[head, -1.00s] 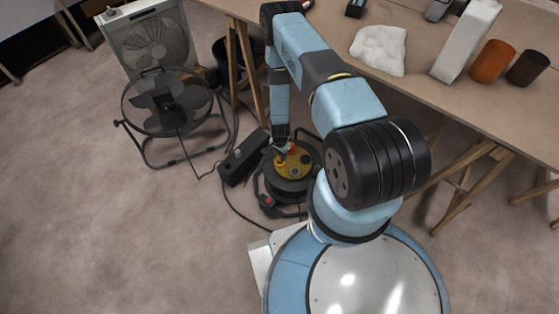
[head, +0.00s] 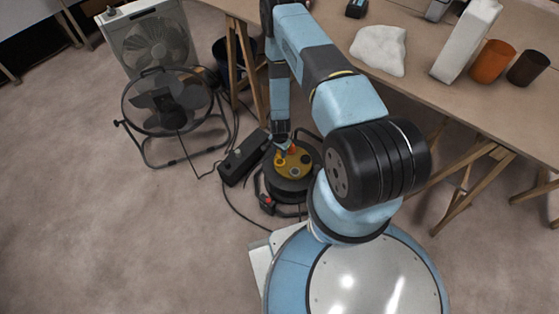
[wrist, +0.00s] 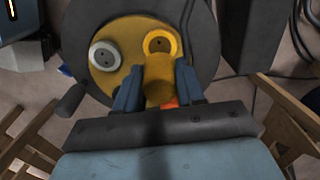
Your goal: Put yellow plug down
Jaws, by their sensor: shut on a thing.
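My gripper (wrist: 157,85) is shut on the yellow plug (wrist: 158,82), with one blue finger on each side of it. In the head view my gripper (head: 283,143) is over the yellow top of the cable reel (head: 295,162) on the floor. In the wrist view the reel's yellow face (wrist: 128,50) has a yellow-ringed socket (wrist: 162,44) just beyond the plug, its opening in view, and a pale grey round socket (wrist: 104,55) to the left. A small orange-red part (wrist: 170,102) shows beside the plug. I cannot tell whether the plug touches the reel.
A black box (head: 244,158) lies left of the reel. A black floor fan (head: 167,103) stands farther left, with a box fan (head: 147,42) behind. The workbench (head: 420,88) and its wooden trestle legs stand behind and right. Cables lie on the floor; the left foreground is clear.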

